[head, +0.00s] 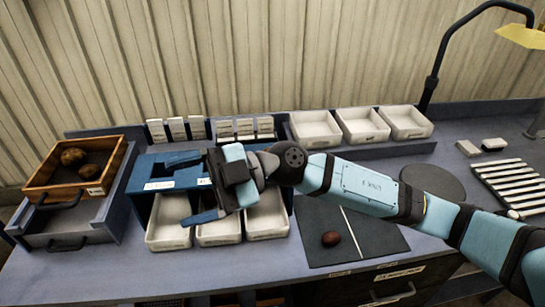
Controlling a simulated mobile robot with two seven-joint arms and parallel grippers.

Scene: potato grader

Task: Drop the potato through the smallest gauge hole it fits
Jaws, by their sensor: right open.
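A small reddish-brown potato (330,239) lies on the dark mat at front right of centre. Two brownish potatoes (80,157) sit in the wooden crate (112,155) at the left. The blue gauge stand (145,178) is left of centre, with white labels on its front; its holes cannot be made out and my arm covers its right part. White bins (168,240) stand below and in front of it and look empty. My right gripper (196,190) is open and empty, pointing left over the stand and bins, well away from the potato on the mat. My left gripper is out of view.
The dark mat (372,236) has a white line across it. White trays (316,128) and upright cards (177,129) line the back. A round dark disc (432,182), a slatted white rack (510,183) and a lamp (450,40) are at the right.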

